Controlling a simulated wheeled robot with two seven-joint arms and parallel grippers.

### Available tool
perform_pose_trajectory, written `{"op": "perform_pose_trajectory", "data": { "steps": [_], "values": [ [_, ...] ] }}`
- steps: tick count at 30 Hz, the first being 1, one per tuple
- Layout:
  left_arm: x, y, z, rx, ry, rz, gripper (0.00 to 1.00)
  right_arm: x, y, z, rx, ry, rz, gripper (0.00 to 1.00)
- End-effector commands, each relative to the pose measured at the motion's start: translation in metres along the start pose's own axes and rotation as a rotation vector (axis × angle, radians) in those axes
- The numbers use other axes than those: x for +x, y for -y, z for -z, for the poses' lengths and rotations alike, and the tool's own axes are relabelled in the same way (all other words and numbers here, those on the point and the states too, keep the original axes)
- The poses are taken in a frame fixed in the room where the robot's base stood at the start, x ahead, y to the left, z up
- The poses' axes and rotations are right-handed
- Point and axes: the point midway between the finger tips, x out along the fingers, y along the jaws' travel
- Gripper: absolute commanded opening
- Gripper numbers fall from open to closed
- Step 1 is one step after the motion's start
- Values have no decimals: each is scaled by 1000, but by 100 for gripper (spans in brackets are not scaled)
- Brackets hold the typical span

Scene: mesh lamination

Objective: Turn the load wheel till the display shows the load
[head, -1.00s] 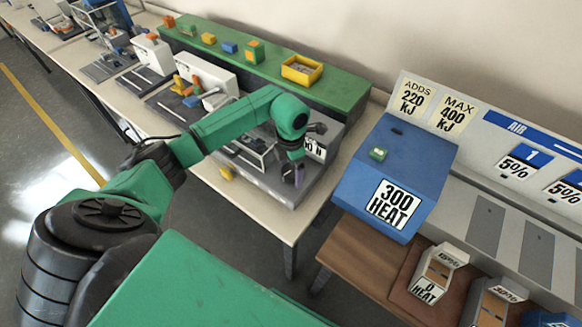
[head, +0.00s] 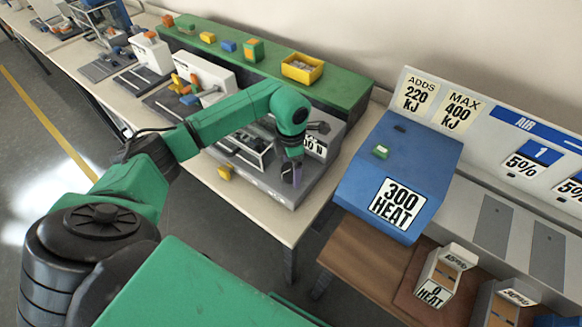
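My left arm reaches over the grey test machine (head: 262,186), and its gripper (head: 291,174) points down at the machine's right front part. A small dark purplish piece shows at the fingertips; it may be the load wheel, but the gripper covers most of it. I cannot tell whether the fingers are open or closed on it. A white display (head: 316,146) stands just behind the gripper. My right gripper is out of view.
A blue "300 HEAT" box (head: 420,165) stands right of the machine, across a gap between tables. A green shelf (head: 345,92) with a yellow tray (head: 302,68) runs behind.

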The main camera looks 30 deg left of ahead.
Motion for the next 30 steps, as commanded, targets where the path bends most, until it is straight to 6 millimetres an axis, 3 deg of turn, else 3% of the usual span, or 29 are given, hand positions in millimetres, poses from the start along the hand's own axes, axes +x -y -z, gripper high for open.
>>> {"op": "perform_pose_trajectory", "data": {
  "steps": [8, 11, 21, 24, 30],
  "values": [
    [-11, 0, 0, -1, 1, 0, 100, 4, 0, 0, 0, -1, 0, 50],
    [-32, -1, 0, 1, 3, -4, 100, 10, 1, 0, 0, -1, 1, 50],
    [-126, 0, -1, 0, 3, -2, 100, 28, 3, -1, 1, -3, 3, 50],
    [-140, 0, 0, -1, 1, -2, 100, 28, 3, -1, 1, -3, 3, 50],
    [-146, 0, 0, 0, -1, 0, 100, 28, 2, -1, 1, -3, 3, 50]
  ]
}}
